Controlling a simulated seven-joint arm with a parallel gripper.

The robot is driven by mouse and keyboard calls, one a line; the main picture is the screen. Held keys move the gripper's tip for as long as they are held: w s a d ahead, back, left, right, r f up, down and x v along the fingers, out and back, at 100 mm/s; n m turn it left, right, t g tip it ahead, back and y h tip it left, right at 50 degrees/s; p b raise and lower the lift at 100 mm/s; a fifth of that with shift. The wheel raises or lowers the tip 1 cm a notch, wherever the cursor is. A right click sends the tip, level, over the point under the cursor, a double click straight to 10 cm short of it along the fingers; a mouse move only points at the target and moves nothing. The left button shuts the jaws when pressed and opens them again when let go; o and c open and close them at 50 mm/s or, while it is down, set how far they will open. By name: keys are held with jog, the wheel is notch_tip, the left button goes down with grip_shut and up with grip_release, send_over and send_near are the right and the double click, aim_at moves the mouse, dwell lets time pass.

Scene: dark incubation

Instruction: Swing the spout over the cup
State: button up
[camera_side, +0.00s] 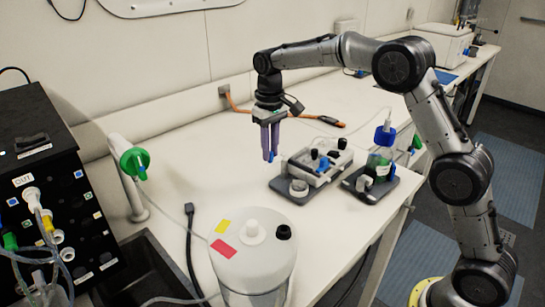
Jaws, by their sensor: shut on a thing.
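My gripper (270,157) points straight down, its purple fingers close together, at the left end of a small white device (318,165) on a dark base. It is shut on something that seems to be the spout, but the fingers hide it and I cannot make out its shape. A small clear cup (298,189) stands on the front left of the dark base, a little right of and nearer the camera than the fingertips. I cannot tell whether the spout is over the cup.
A bottle of green liquid with a blue cap (384,140) stands right of the device. A large white-lidded vessel (252,250) is in front. A tap with a green handle (134,162), a sink (150,270) and a black box (55,180) are left. The table behind is mostly clear.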

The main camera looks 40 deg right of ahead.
jog(key=shift+s+n, duration=0.6)
jog(key=shift+n, duration=0.7)
jog(key=shift+s+d+n, duration=0.25)
jog(key=shift+s+n, duration=0.35)
jog(key=shift+n, duration=0.7)
jog(key=shift+s+d+n, duration=0.2)
jog(key=shift+s+n, duration=0.05)
jog(key=shift+n, duration=0.45)
jog(key=shift+s+d+n, duration=0.15)
jog(key=shift+s+n, duration=0.1)
jog(key=shift+n, duration=0.45)
